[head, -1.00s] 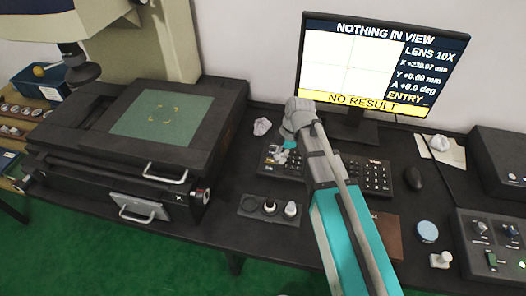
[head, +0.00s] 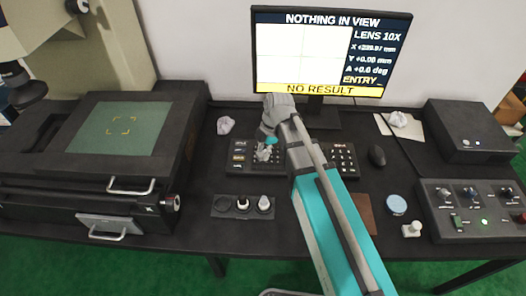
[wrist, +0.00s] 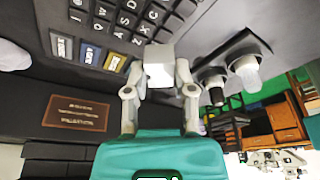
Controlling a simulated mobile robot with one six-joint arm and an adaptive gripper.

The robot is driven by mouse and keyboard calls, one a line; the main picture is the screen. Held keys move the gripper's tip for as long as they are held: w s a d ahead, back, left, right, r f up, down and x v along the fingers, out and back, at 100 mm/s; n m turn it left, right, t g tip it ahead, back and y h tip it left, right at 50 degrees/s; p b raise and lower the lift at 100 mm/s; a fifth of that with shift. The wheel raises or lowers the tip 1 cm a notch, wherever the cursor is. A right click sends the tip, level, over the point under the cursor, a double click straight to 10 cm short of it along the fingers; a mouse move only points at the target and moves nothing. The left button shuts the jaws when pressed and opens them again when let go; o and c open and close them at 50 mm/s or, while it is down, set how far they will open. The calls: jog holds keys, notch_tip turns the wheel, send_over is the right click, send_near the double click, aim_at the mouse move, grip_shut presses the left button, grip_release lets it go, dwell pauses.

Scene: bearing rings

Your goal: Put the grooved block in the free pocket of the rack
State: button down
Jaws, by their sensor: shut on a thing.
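My gripper (head: 265,153) is above the keyboard in the head view. In the wrist view my gripper (wrist: 160,88) is shut on a pale grey block, the grooved block (wrist: 160,66), with one finger at each side. No groove can be made out on the face that shows. The rack (head: 228,213) is a dark tray on the desk in front of the keyboard. The rack (wrist: 206,63) also shows at the right of the wrist view, apart from the block.
The keyboard (head: 240,170) lies behind the rack, below the monitor (head: 332,98). A measuring stage (head: 75,172) stands at left. A mouse (head: 376,155), a blue-topped round tin (head: 397,204) and a control box (head: 470,207) are at right. The desk around the rack is mostly clear.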

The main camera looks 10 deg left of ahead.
notch_tip(320, 180, up, 11)
jog(key=p, duration=1)
jog(key=shift+f+p, duration=0.2)
jog(key=shift+p, duration=0.1)
dwell(0.6)
